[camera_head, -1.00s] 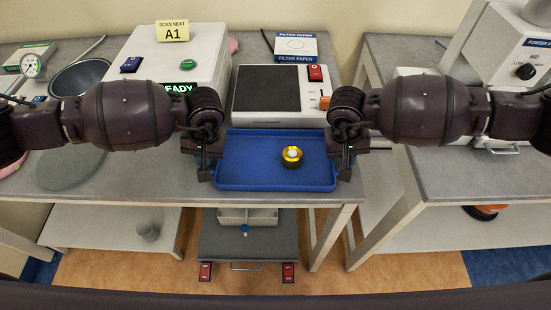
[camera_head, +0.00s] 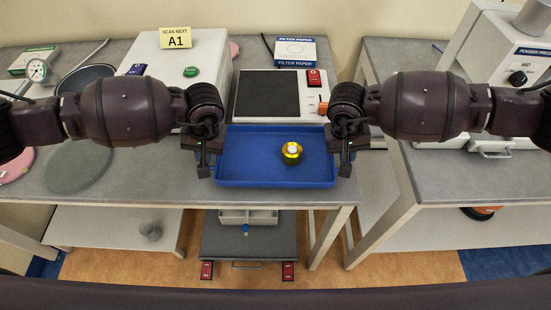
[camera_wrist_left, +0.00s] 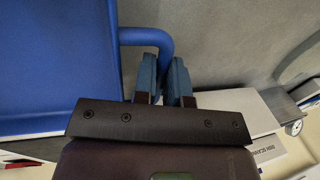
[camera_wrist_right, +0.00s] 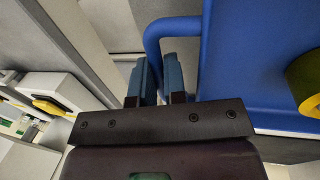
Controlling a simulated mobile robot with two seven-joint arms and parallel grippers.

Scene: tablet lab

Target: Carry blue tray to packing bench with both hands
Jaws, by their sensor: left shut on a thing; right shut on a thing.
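The blue tray (camera_head: 250,165) is in the middle of the head view, at the front edge of the grey bench, and looks level. A round yellow and dark item with a white top (camera_head: 291,151) sits on its right half. My left gripper (camera_head: 204,168) is shut on the tray's left handle; the blue handle loop (camera_wrist_left: 150,36) shows between its fingers in the left wrist view. My right gripper (camera_head: 346,167) is shut on the right handle, whose loop (camera_wrist_right: 165,32) shows in the right wrist view. I cannot tell whether the tray touches the bench.
A device with a dark plate (camera_head: 266,95) stands just behind the tray. A white box with an A1 sign (camera_head: 176,38) is behind left. Another grey bench (camera_head: 450,185) with a white machine stands at right, across a gap. A low grey step (camera_head: 248,241) is below.

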